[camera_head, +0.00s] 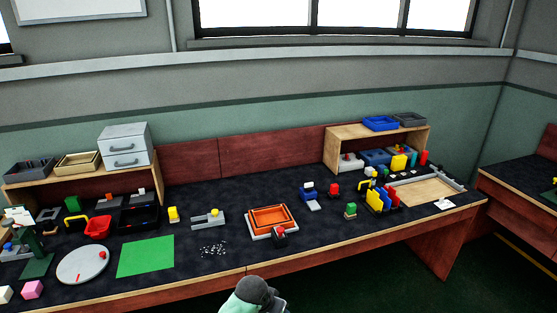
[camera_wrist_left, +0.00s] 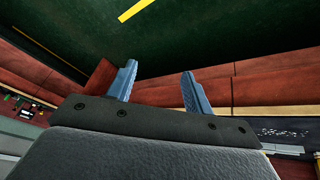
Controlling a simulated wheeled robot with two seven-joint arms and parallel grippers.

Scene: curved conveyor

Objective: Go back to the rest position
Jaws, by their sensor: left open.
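My left gripper (camera_wrist_left: 159,68) shows in the left wrist view with its two blue-grey fingers spread apart and nothing between them. Beyond the fingers is dark green floor with a yellow line, and reddish-brown wood panels stand to either side. In the head view a grey and green part, likely of my own arm, shows at the bottom edge in front of the workbench (camera_head: 330,240); no gripper fingers can be made out there. My right gripper is in neither view.
The bench holds a green mat (camera_head: 146,256), a round white plate (camera_head: 83,265), an orange tray (camera_head: 272,218), a grey drawer box (camera_head: 125,146) and a wooden tray (camera_head: 428,190). Several small coloured parts lie around. Open floor lies before the bench at right.

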